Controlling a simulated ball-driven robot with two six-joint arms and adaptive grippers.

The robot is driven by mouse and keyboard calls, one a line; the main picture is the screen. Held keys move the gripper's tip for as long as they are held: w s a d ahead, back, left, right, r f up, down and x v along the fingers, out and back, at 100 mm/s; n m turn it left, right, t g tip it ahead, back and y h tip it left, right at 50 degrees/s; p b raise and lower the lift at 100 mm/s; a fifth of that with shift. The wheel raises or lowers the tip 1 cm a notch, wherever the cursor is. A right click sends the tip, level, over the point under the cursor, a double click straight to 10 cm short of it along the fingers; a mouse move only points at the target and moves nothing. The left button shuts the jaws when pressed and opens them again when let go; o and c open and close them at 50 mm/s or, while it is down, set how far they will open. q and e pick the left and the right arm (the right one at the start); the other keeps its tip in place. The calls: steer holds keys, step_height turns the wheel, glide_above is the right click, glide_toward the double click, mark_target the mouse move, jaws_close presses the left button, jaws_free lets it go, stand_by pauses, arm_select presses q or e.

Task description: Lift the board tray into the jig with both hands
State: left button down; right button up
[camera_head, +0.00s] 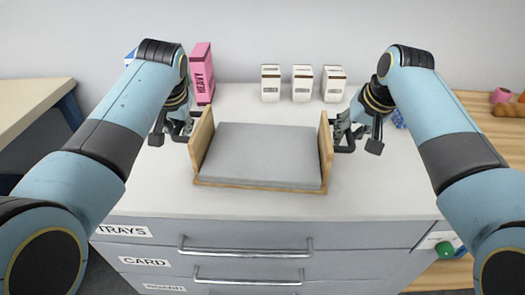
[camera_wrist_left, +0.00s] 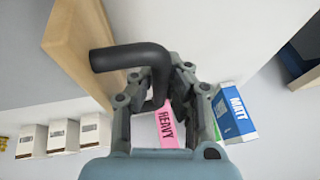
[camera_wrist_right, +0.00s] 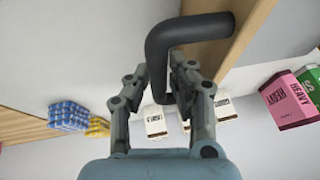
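The board tray (camera_head: 262,186) has upright wooden end walls and a flat grey board (camera_head: 262,155) between them. It rests on the pale counter, level as far as I can see. Each end wall has a dark bent handle. My left gripper (camera_head: 182,133) is at the left end wall; in the left wrist view its fingers are closed around the left handle (camera_wrist_left: 125,57). My right gripper (camera_head: 347,140) is at the right end wall; in the right wrist view its fingers are closed around the right handle (camera_wrist_right: 195,28). I cannot make out a separate jig.
A pink HEAVY box (camera_head: 201,73) stands behind my left gripper. Three small white cartons (camera_head: 302,83) stand along the back wall. Drawers with metal bar handles (camera_head: 245,248) are below the counter front. The counter in front of the tray is clear.

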jaws_close()
arm_select(q)
steer(key=shift+r, duration=0.15)
arm_select(e)
steer(key=shift+r, duration=0.15)
